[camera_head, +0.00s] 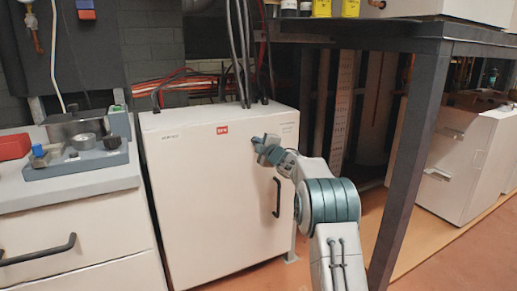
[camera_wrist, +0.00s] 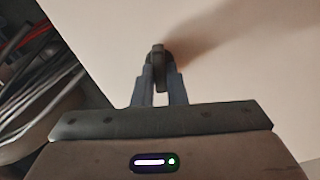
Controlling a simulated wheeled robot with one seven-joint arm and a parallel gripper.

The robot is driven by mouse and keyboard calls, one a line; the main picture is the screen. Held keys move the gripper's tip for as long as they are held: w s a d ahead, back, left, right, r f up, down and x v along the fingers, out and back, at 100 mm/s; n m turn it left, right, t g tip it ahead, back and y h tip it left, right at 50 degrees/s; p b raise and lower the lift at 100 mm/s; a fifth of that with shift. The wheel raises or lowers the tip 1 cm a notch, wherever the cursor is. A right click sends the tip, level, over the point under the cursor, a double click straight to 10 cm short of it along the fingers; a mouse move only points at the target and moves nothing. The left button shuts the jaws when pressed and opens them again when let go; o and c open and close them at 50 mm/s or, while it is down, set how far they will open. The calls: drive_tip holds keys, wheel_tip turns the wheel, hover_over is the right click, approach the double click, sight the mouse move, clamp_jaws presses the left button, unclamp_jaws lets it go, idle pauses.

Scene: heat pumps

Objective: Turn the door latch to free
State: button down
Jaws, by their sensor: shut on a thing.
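The white heat pump cabinet (camera_head: 217,190) stands in the middle of the head view, its front door flat and closed-looking. My gripper (camera_head: 258,143) is at the upper part of this door, right of the red label. In the wrist view my gripper (camera_wrist: 161,75) is shut on the small dark door latch (camera_wrist: 159,60), with one finger on each side of it. The latch looks lengthwise in the wrist picture, its lower end between the fingers. In the head view the gripper hides the latch. A black door handle (camera_head: 277,197) is lower on the door, apart from my gripper.
A light cabinet (camera_head: 75,235) with a tray of small parts stands at the left. A dark table frame (camera_head: 408,150) rises at the right, close to my arm. Orange-brown floor shows at the lower right.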

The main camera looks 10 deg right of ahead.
drive_tip(key=shift+f+n+b, duration=0.1)
drive_tip(key=shift+n+b, duration=0.65)
drive_tip(key=shift+n, duration=0.75)
drive_tip(key=c, duration=1.5)
unclamp_jaws()
drive_tip(key=shift+o, duration=0.2)
drive_tip(key=p+v, duration=0.1)
drive_tip(key=v, duration=1.3)
